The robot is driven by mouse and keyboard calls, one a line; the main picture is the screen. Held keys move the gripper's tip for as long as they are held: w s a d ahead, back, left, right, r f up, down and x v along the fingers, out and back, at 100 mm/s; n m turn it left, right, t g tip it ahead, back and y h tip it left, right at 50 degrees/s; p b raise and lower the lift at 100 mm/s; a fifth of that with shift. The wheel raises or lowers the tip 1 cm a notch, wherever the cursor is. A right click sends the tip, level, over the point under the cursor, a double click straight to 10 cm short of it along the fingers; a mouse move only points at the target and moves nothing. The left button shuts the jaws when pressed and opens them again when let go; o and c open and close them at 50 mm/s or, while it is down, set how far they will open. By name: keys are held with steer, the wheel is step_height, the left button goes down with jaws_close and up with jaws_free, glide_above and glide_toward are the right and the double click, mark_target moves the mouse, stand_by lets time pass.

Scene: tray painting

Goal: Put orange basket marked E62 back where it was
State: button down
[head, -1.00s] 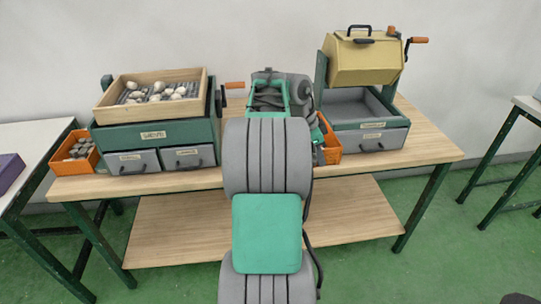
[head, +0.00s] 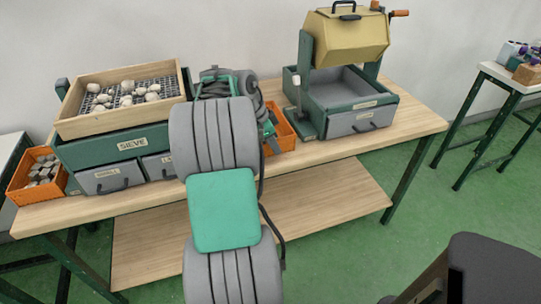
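One orange basket (head: 283,135) stands on the wooden table between the sieve unit and the yellow drum unit. Its left part is hidden behind my arm, and no marking on it is readable. A second orange basket (head: 22,188), filled with greyish lumps, sits at the table's left end; I cannot read E62 on it either. The end of my arm, with my gripper (head: 270,134), reaches down at the left side of the middle basket. The fingers are too small and hidden to tell whether they are open or touch the basket.
The sieve unit (head: 118,146) has a wooden tray (head: 75,127) of pale lumps on top and grey drawers below. The yellow drum (head: 347,40) stands over an open green-framed bin (head: 300,128). Bare table lies to its right. A dark object (head: 490,268) fills the lower right.

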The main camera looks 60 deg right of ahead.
mark_target(274, 155)
step_height(274, 155, down, 4)
steer(key=shift+f, duration=0.2)
steer(key=shift+f+b, duration=0.2)
steer(key=shift+b, duration=0.15)
steer(key=c, duration=1.6)
jaws_free()
steer(key=shift+c, duration=0.2)
